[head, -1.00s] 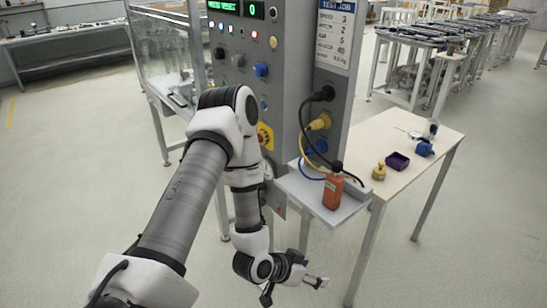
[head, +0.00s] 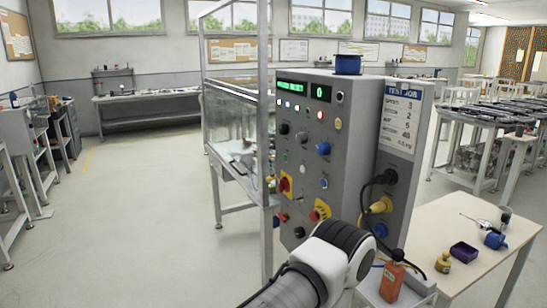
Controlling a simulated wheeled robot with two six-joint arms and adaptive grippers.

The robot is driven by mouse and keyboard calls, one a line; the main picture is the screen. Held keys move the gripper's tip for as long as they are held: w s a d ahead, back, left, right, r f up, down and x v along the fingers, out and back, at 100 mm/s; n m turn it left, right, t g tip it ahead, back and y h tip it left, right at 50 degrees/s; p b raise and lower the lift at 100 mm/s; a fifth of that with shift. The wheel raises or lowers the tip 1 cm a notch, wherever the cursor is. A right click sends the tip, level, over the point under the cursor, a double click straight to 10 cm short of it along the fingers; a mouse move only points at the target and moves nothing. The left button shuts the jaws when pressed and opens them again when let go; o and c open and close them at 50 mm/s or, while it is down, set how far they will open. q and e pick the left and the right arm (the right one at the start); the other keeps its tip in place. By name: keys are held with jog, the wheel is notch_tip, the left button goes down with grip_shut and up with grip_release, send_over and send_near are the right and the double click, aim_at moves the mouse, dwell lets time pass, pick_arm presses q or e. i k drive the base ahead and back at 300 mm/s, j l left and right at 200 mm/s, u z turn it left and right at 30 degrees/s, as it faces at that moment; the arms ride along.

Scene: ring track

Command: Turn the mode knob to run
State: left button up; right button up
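The grey control panel (head: 352,115) stands in the middle of the head view. Any labels are too small to read, so I cannot tell which is the mode knob. A red switch on a yellow plate (head: 285,184) and a second yellow-backed control (head: 319,211) sit lower. One of my arms rises from the bottom edge and hides the panel's lower right. Neither gripper is in view.
A glass-walled enclosure (head: 235,110) adjoins the panel on the left. A side shelf with an orange bottle (head: 391,283) and plugged cables is at the panel's right. A table (head: 480,215) stands at the right with small items. Open floor lies left.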

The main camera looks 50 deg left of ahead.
aim_at(283, 129)
jog(key=u, duration=1.2)
